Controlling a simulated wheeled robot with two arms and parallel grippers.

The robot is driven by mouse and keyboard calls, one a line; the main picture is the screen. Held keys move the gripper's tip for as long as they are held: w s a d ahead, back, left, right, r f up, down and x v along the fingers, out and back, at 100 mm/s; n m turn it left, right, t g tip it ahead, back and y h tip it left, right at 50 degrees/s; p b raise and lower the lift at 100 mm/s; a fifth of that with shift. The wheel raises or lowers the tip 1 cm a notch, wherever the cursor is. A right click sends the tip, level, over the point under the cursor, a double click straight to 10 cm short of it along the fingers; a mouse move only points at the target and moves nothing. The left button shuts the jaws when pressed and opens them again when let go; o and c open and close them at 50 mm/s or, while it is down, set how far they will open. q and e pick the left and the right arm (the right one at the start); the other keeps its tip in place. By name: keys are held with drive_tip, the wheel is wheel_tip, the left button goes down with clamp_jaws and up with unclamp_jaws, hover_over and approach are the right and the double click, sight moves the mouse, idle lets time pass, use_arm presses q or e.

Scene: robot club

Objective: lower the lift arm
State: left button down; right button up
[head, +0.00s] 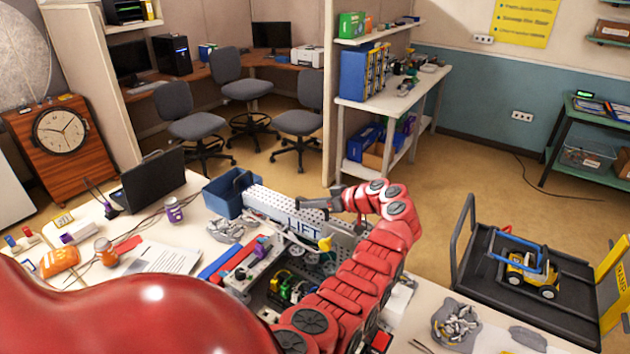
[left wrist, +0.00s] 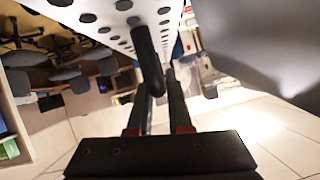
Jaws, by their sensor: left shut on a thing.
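The lift arm (head: 275,205) is a white beam with rows of holes, above the robot mechanism on the table. A "LIFT" label (head: 303,228) sits below it. Its tilt is hard to judge. In the left wrist view the beam (left wrist: 105,20) crosses the top, and a black peg-like handle (left wrist: 147,55) sticks out from it. My left gripper (head: 333,195) is at the beam's right end. In the left wrist view its fingers (left wrist: 162,90) are closed on the handle. My red left arm hides part of the mechanism. My right gripper is not in view.
A blue bin (head: 228,192) stands behind the beam. A laptop (head: 150,180), papers and small parts cover the table's left. Grey metal parts (head: 456,322) lie at the right front. A black cart (head: 530,285) carrying a yellow vehicle (head: 532,272) stands to the right.

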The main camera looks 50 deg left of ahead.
use_arm(q)
drive_tip(key=c, duration=0.8)
unclamp_jaws()
drive_tip(key=shift+f, duration=0.15)
drive_tip(key=shift+c, duration=0.2)
drive_tip(key=b+v, duration=0.4)
drive_tip(key=v, duration=0.7)
drive_tip(key=shift+w+d+b, duration=0.2)
drive_tip(key=shift+d+b, duration=0.1)
drive_tip(key=shift+b, duration=0.1)
drive_tip(key=v, duration=0.5)
drive_tip(key=shift+d+r, duration=0.25)
drive_tip(key=shift+r, duration=0.05)
